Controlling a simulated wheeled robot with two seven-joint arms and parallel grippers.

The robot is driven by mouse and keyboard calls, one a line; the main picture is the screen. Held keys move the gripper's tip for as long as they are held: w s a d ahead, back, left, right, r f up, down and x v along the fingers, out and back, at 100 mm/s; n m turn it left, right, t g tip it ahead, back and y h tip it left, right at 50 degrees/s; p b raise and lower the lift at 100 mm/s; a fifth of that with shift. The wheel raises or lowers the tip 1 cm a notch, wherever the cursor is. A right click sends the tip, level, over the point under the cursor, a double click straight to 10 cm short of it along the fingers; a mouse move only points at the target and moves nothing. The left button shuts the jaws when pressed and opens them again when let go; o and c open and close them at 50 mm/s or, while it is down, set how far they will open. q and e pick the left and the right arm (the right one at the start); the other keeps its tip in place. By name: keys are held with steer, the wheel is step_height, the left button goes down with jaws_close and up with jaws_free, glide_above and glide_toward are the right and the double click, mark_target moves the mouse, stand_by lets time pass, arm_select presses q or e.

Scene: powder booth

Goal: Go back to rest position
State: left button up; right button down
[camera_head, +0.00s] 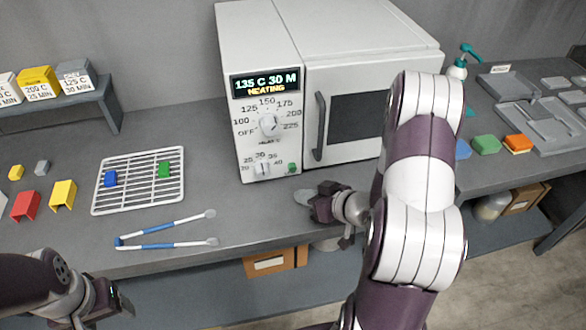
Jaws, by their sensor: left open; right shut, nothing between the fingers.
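My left gripper (112,301) is at the lower left, in front of the bench edge and away from any object; it looks empty. My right gripper (322,203) is over the bench's front edge, just below the oven, shut with nothing in it. My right arm crosses the view in front of the oven's right side. The white oven (276,75) has its door closed. Its display (265,84) reads "135 C 30 M HEATING".
A white wire rack (138,190) holds a blue and a green piece. Blue-and-white tongs (158,245) lie near the bench edge. Red (27,204) and yellow (63,194) brackets lie left. Colored blocks (486,144) and grey trays are right. A shelf with labelled blocks stands back left.

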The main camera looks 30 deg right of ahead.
stand_by(0.5)
steer(key=shift+w+d+g+h, duration=0.25)
steer(key=shift+w+g+h, duration=0.25)
steer(key=shift+g+h, duration=0.45)
steer(key=shift+s+a+r+g+h, duration=0.1)
steer(key=shift+s+r+g+h, duration=0.15)
steer(key=shift+g+h, duration=0.35)
steer(key=shift+s+r+g+h, duration=0.1)
steer(key=shift+r+g+h, duration=0.2)
steer(key=shift+h, duration=0.35)
steer(key=shift+s+a+r+m+g+h, duration=0.25)
steer(key=shift+s+a+r+g, duration=0.15)
steer(key=shift+s+g, duration=0.2)
steer(key=shift+s+a+r+m+g+h, duration=0.15)
steer(key=shift+s+a+r+g+h, duration=0.15)
steer(key=shift+s+a+g, duration=0.25)
steer(key=s+a+r+m+g, duration=0.1)
steer(key=s+a+r+g, duration=0.2)
steer(key=s+a, duration=0.4)
steer(key=shift+s+g, duration=0.5)
steer(key=shift+s, duration=0.7)
steer(key=shift+y, duration=0.25)
